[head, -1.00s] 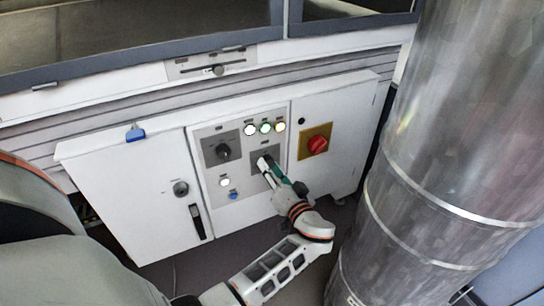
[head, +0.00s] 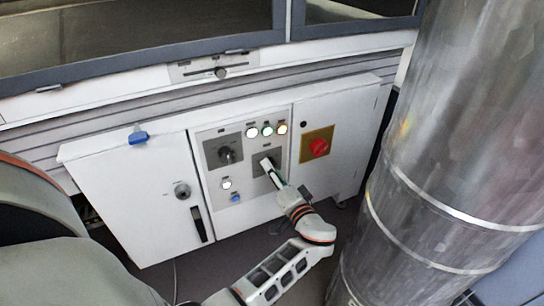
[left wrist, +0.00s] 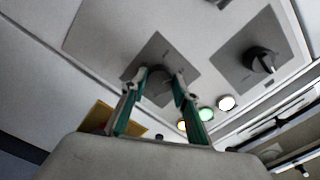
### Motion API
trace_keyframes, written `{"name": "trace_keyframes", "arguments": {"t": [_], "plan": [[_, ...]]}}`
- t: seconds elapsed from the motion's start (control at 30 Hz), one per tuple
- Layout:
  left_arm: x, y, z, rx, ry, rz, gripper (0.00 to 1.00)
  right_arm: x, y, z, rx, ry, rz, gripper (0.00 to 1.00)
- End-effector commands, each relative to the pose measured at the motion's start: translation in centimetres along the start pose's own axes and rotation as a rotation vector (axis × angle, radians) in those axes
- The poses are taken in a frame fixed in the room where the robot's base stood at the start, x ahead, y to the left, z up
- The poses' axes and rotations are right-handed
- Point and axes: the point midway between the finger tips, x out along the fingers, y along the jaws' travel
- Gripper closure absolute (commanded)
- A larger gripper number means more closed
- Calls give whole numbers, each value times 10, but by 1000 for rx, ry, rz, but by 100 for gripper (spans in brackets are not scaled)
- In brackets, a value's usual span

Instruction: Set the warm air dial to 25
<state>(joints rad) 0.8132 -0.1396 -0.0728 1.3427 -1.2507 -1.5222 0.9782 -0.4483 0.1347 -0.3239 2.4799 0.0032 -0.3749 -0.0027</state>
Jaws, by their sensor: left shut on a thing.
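The control panel (head: 212,197) on the white cabinet carries two dials on grey plates. My left gripper (head: 267,166) is at the right-hand dial, which it mostly hides in the head view. In the left wrist view my left gripper (left wrist: 157,80) has its two green-padded fingers on either side of this dark round dial (left wrist: 158,88), shut on it. The other dial (head: 227,154) stands free to the left and also shows in the left wrist view (left wrist: 262,62). The labels and scale marks are too small to read. My right gripper is not in view.
Several lit buttons (head: 267,130) sit above the gripped dial. A red rotary switch (head: 319,147) on a yellow plate is to the right. A blue padlock-like part (head: 138,137) is on the cabinet's top edge. A large metal duct (head: 440,150) stands at the right.

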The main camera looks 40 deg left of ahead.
Motion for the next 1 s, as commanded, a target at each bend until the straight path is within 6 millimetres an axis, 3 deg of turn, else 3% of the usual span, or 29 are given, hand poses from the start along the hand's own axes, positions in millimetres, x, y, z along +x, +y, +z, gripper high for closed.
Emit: {"name": "trace_keyframes", "arguments": {"t": [0.2,0.23,0.27,0.67,1.0], "plan": [[0,0,1,2,-2,-2,92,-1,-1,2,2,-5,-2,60],[0,0,1,2,-2,-1,63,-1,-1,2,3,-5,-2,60],[0,0,1,1,-2,-1,55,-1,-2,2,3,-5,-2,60],[-3,0,0,-1,0,1,54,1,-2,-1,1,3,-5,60],[-52,1,1,1,-2,2,54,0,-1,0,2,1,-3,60]]}}
